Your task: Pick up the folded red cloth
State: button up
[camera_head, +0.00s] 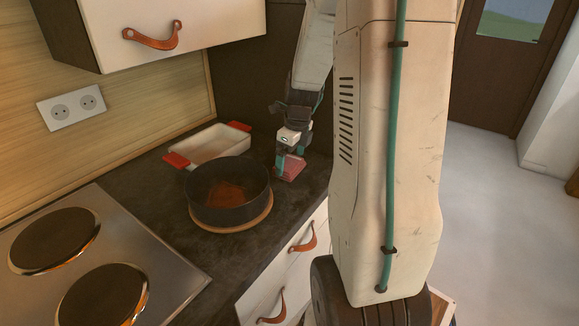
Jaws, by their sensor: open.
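The folded red cloth (292,168) lies on the dark countertop near its right edge, right of the black pot. My gripper (287,168) points down at the cloth with its fingers at the cloth's left part. The fingers are open. The view is too small to tell whether the fingertips touch the cloth. Part of the cloth is hidden behind the fingers.
A black pot (228,205) with reddish contents stands on a round wooden board (232,228). A white baking dish (210,148) with red handles is behind it. The stove (85,270) is at left. A wall cabinet (185,25) hangs above.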

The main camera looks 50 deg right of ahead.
jog(key=shift+f, duration=0.6)
jog(key=c, duration=0.7)
jog(key=shift+w+r, duration=0.1)
notch_tip(320, 180, up, 4)
jog(key=shift+f, duration=0.25)
jog(key=s+r, duration=0.1)
jog(key=s, duration=1.5)
jog(key=shift+a+r, duration=0.2)
jog(key=shift+a, duration=0.25)
